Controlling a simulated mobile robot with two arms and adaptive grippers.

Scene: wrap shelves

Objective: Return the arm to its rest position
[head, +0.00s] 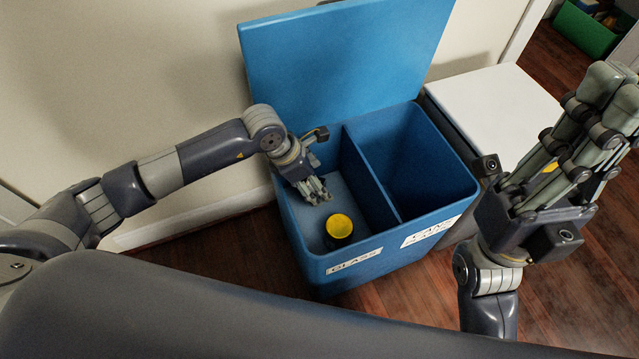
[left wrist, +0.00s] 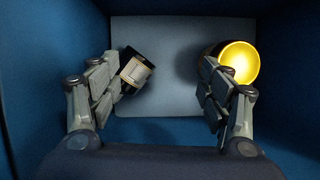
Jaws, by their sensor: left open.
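My left gripper (head: 317,190) reaches into the left compartment of a blue bin (head: 296,228), the one labelled GLASS. In the left wrist view my left gripper (left wrist: 162,90) is open, with nothing between its fingers. A dark container with a yellow inside (head: 340,228) stands at the compartment's front; it also shows in the left wrist view (left wrist: 239,62), beyond the right finger. A dark jar with a pale label (left wrist: 137,70) lies past the left finger, partly covered by it. My right gripper (head: 597,135) is raised at the right, fingers upward; its opening is unclear.
The bin's lid (head: 340,55) stands open against the wall. A divider (head: 370,175) separates the left compartment from an empty-looking right one. A white-topped box (head: 495,105) stands right of the bin. A green crate (head: 588,28) is far off. Wooden floor (head: 225,255) is clear in front.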

